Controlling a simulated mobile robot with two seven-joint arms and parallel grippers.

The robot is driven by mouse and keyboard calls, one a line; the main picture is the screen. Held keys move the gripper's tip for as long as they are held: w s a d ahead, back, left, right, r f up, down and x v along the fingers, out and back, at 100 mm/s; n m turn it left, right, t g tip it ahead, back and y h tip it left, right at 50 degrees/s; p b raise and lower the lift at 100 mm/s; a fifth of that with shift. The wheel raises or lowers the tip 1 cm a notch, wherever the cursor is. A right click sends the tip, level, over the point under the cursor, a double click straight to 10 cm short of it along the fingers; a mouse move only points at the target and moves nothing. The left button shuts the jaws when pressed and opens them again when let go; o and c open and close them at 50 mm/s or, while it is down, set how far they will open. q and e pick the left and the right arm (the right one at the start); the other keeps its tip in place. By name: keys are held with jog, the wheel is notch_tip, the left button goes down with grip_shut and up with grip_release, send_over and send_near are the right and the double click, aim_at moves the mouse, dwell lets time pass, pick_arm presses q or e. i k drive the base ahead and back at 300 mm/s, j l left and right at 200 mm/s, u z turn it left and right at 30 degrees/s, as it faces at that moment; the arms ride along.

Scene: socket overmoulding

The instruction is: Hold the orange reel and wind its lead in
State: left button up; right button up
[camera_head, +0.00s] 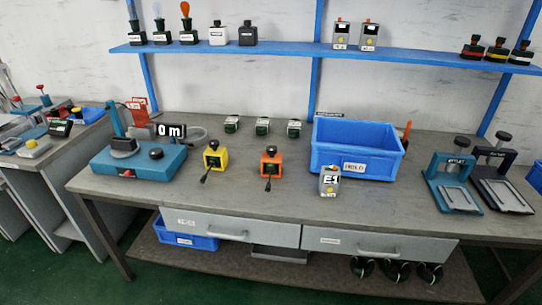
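The orange reel (270,160) stands upright on the grey workbench, near the middle. It has a black knob on top, and a short dark lead with a dark end hangs from its front onto the bench top. A similar yellow reel (214,156) stands to its left, with its own dark lead lying out in front. Neither of my grippers shows in the head view, and nothing touches the orange reel.
A teal machine (166,165) with a "0 m" display stands left of the reels. A grey box marked E1 (329,182) and a blue bin (335,135) stand to the right. Several small units sit behind. Bench (240,192) in front of the reels is clear.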

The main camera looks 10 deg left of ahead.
aim_at(271, 150)
jog(key=z, duration=0.25)
jog(key=j+z, duration=0.35)
jog(key=i+j+z, duration=0.1)
jog(key=j+z, duration=0.25)
jog(key=k+j+z, duration=0.1)
jog(key=j+z, duration=0.15)
jog(key=j, duration=0.75)
jog(key=k+j, duration=0.1)
jog(key=j, duration=0.8)
jog(key=j+z, duration=0.1)
jog(key=j, duration=0.75)
jog(key=k, duration=0.05)
